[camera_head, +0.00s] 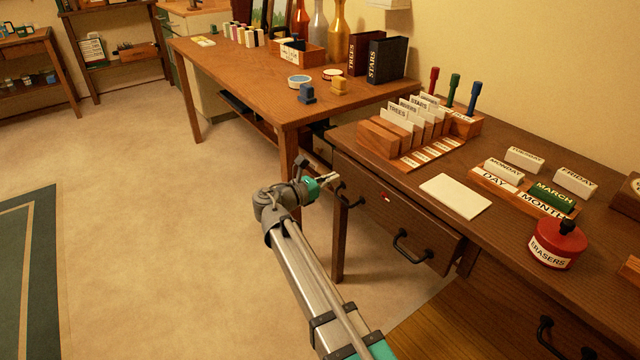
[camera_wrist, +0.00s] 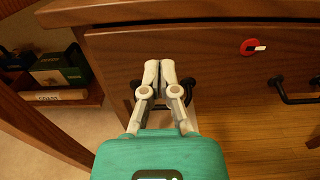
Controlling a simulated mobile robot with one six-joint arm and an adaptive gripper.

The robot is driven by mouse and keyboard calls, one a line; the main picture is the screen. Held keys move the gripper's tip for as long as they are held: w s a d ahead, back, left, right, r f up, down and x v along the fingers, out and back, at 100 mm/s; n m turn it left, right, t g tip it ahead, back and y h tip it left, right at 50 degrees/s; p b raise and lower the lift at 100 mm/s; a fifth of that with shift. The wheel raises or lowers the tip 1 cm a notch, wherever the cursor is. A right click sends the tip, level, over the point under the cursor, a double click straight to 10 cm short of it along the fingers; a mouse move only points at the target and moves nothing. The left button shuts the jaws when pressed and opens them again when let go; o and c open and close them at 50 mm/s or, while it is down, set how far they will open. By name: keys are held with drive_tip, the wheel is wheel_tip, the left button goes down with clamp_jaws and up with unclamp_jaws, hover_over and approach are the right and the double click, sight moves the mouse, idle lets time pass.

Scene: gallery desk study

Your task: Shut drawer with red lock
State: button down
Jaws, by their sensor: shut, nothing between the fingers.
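The wooden drawer (camera_head: 375,210) under the right desk has a red lock (camera_head: 386,197) and two black handles. In the wrist view the drawer front (camera_wrist: 215,55) fills much of the picture, with the red lock (camera_wrist: 250,47) at its upper right. My gripper (camera_head: 335,178) is shut and empty, close to the drawer's left end. In the wrist view its fingertips (camera_wrist: 158,66) point at the front and partly cover the left handle (camera_wrist: 189,85). I cannot tell whether they touch it. The right handle (camera_head: 413,247) is clear. How far the drawer stands out is hard to tell.
The desktop above holds a white pad (camera_head: 455,196), a card file (camera_head: 405,125) and a red erasers pot (camera_head: 557,243). Another wooden table (camera_head: 240,65) stands behind, its front leg close to my gripper. The floor at left is open.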

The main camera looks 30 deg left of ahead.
sight(354, 167)
drive_tip(key=shift+x, duration=2.85)
drive_tip(key=shift+w+a, duration=0.1)
drive_tip(key=shift+a, duration=0.05)
